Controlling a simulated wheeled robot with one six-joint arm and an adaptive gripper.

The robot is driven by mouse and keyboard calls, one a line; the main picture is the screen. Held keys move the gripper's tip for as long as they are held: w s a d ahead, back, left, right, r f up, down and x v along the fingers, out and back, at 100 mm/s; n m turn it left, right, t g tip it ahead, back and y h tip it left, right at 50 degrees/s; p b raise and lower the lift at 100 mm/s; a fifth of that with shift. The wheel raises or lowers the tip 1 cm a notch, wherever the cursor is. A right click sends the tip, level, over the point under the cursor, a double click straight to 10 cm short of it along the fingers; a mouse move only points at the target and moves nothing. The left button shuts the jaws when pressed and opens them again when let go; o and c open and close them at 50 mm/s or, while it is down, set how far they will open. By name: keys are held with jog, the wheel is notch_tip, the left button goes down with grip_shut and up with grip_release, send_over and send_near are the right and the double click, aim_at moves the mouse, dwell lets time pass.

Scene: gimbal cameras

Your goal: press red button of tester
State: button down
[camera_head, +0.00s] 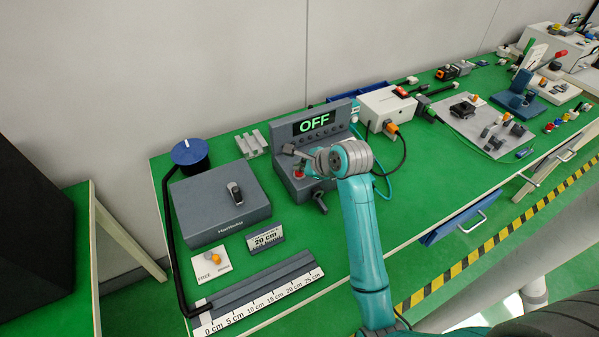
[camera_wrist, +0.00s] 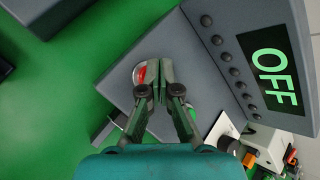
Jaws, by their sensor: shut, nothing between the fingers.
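The tester (camera_head: 312,138) is a dark grey console with a green "OFF" on its screen, which also shows in the wrist view (camera_wrist: 273,76). Its red button (camera_head: 299,174) sits on the lower panel at the left. In the wrist view the red button (camera_wrist: 143,73), in a pale ring, is partly hidden behind a fingertip. My gripper (camera_wrist: 158,66) is shut and empty, with its fingertips over the right edge of the button. Whether they touch it I cannot tell.
A row of dark knobs (camera_wrist: 229,57) runs below the screen. A dark lever (camera_head: 320,202) stands out at the tester's front. A grey box (camera_head: 218,203) lies to the left and a white box (camera_head: 385,105) to the right. Green table (camera_head: 330,245) is bare in front.

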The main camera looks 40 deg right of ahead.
aim_at(301, 173)
jog(key=shift+r, duration=3.1)
